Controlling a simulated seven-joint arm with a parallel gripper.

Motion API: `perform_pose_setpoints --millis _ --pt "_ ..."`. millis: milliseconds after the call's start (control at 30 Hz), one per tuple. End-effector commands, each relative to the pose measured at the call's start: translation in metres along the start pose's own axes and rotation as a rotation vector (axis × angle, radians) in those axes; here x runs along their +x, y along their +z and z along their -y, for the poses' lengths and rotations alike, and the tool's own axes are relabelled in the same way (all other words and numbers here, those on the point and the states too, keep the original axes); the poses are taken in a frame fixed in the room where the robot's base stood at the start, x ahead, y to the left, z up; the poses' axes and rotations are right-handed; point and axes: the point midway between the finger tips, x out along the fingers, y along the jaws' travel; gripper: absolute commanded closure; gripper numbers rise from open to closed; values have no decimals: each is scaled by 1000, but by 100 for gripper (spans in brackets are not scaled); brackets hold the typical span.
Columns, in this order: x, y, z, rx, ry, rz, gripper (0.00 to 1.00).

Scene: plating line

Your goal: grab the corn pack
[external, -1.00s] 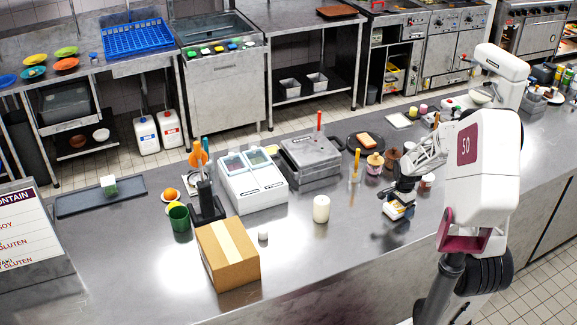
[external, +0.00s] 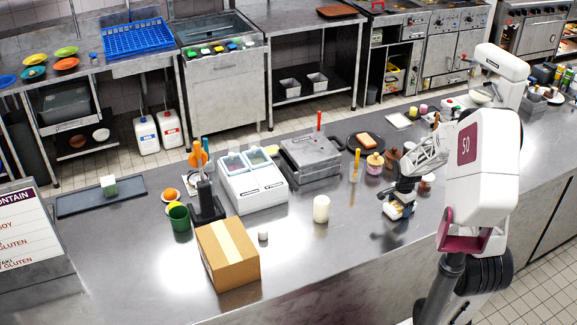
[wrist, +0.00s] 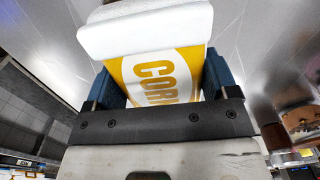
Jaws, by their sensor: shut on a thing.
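The corn pack (wrist: 155,75) is white and yellow with orange-yellow "COR" lettering. In the wrist view it fills the space between the blue-grey fingers of my gripper (wrist: 160,85), which is shut on it. In the external view the pack (external: 397,210) hangs under my gripper (external: 402,197) at the right part of the steel counter. It appears to be held a little above the counter, with a dark reflection below it. The far end of the pack is outside my grip and shows white.
Jars (external: 375,163) and a dark plate with toast (external: 366,139) stand behind my gripper. A white cylinder (external: 321,208) stands to the left, and a cardboard box (external: 228,255) is farther left. The counter in front of the white cylinder is clear.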

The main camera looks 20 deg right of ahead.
Motion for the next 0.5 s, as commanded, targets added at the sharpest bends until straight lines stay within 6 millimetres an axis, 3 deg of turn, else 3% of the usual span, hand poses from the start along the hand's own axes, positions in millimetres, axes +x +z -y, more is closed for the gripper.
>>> perform_pose_setpoints --millis 267,500 --pt "-2 0 0 0 -1 0 53" --pt "-15 0 0 0 -1 -1 53"
